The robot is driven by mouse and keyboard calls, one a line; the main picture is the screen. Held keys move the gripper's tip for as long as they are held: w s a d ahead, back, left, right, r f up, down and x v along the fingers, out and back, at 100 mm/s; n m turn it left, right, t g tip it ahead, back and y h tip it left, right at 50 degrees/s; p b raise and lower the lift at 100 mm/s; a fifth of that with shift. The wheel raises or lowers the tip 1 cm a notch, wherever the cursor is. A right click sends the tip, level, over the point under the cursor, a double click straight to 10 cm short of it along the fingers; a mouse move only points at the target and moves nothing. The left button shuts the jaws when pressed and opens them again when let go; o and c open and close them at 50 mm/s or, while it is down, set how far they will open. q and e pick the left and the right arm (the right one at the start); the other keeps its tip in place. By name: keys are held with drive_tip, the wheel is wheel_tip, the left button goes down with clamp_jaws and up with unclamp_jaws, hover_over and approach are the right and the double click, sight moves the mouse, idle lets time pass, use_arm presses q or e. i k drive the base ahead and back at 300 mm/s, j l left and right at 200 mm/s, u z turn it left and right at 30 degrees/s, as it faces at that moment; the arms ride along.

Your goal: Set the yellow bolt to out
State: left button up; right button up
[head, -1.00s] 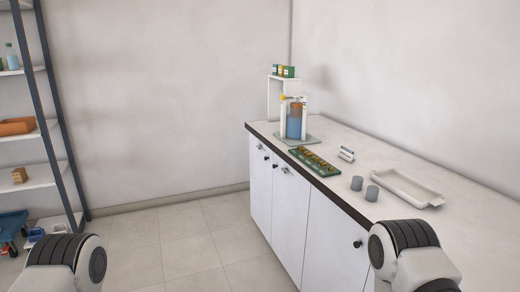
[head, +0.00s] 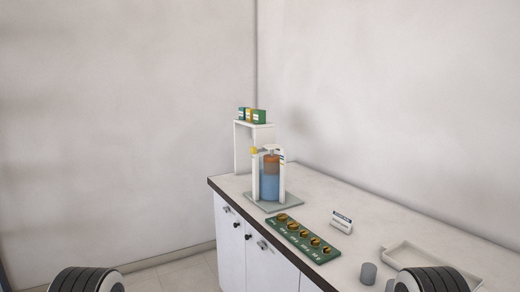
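The yellow bolt (head: 254,150) is a small yellow piece at the upper left of the white frame around a blue and brown cylinder (head: 269,182). This apparatus stands on a grey base plate (head: 283,203) at the far part of the counter. The bolt is too small to tell its setting. Of my arms, only dark ribbed round parts show at the bottom left and bottom right corners of the head view. Neither gripper's fingers are in view.
A green board (head: 303,240) with several brass round pieces lies near the counter's front edge. A small label stand (head: 341,222), grey cups (head: 368,273) and a white tray (head: 440,257) are to its right. A white shelf (head: 254,126) with small boxes stands behind the apparatus.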

sight(252, 151)
drive_tip(key=i+j+z, duration=0.2)
drive_tip(key=z, duration=0.3)
drive_tip(key=i+j+z, duration=0.15)
drive_tip(key=z, duration=0.3)
drive_tip(key=i+j+z, duration=0.1)
drive_tip(key=j+z, duration=0.25)
drive_tip(key=z, duration=0.15)
